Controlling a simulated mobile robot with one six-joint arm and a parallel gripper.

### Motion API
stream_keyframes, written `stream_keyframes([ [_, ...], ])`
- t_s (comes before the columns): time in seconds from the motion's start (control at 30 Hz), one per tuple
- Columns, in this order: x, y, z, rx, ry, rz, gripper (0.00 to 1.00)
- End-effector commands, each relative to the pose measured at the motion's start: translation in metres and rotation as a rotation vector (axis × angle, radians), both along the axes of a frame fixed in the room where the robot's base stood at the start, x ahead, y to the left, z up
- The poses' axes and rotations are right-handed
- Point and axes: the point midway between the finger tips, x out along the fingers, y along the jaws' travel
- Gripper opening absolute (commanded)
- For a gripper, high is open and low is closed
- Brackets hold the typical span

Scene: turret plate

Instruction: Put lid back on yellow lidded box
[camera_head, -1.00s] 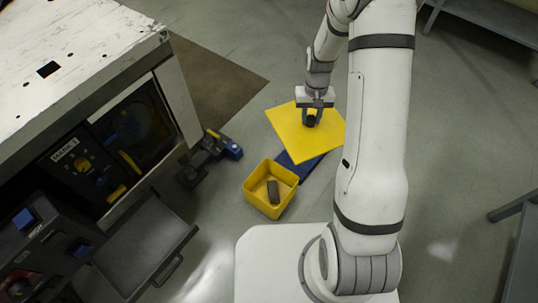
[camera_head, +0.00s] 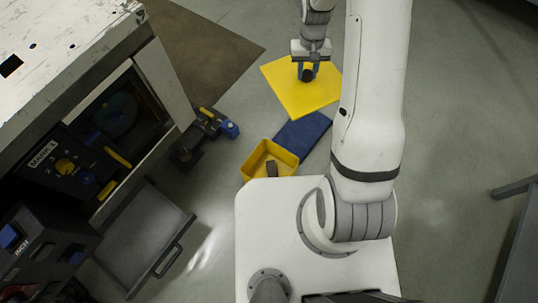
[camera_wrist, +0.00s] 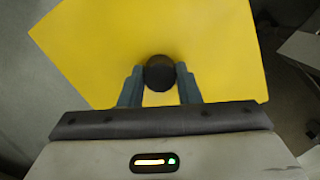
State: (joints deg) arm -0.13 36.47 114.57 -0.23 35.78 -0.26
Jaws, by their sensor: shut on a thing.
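The lid is a flat yellow square plate (camera_head: 290,93) with a dark round knob (camera_wrist: 159,73) near its middle. My gripper (camera_head: 308,72) is shut on the knob; both fingers press it from the sides in the wrist view (camera_wrist: 160,84). The lid looks held above the floor, though its height is hard to judge. The open yellow box (camera_head: 258,158) stands nearer to my base, below and left of the lid in the head view. A small dark block (camera_head: 271,168) lies inside it.
A dark blue mat (camera_head: 305,131) lies beside the box. A black and blue tool-like object (camera_head: 204,135) lies left of it. A worn cabinet (camera_head: 165,75) with an open grey drawer (camera_head: 143,240) stands on the left. Floor on the right is mostly clear.

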Motion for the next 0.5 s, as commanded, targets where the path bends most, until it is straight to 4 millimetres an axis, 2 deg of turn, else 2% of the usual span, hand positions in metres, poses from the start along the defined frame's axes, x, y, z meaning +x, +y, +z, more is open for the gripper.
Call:
stream_keyframes([
  [0.03,-0.002,0.004,-0.02,0.0,0.003,0.014,0.0],
  [0.5,-0.02,0.046,-0.166,-0.009,0.003,0.167,0.0],
])
